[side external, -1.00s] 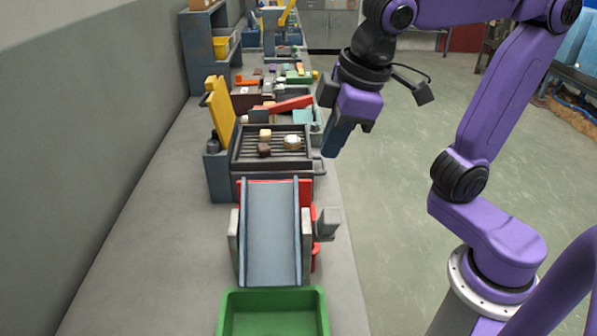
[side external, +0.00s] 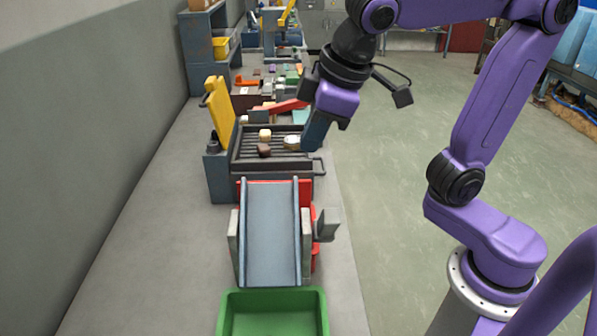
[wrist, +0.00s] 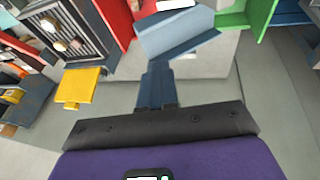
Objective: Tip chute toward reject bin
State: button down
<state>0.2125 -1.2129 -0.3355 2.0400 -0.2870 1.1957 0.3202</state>
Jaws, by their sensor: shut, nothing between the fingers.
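The chute (side external: 270,232) is a blue-grey trough with raised side rails, sloping down toward the green bin (side external: 229,318) in the side view. A red bin (side external: 316,262) shows partly behind and beside the chute; much of it is hidden. In the wrist view the chute (wrist: 180,35) lies just beyond my fingertips, between red walls (wrist: 112,20) on the left and the green bin (wrist: 233,20) on the right. My gripper (side external: 309,147) is shut and empty, in the air at the grill's right edge in the side view. Its fingers (wrist: 157,70) appear apart from the chute.
A dark grill tray (side external: 237,160) holds several small brown and cream pieces behind the chute. A yellow upright panel (side external: 219,108) stands left of it. A grey bracket (side external: 327,224) sticks out right of the chute. The bench is clear on the left.

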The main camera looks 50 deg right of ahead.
jog(key=shift+d+x, duration=0.3)
jog(key=shift+x, duration=1.45)
jog(key=shift+d+x, duration=0.3)
jog(key=shift+x, duration=1.5)
jog(key=shift+d+x, duration=0.3)
jog(key=shift+x, duration=1.45)
jog(key=shift+w+d, duration=0.15)
jog(key=shift+w, duration=0.1)
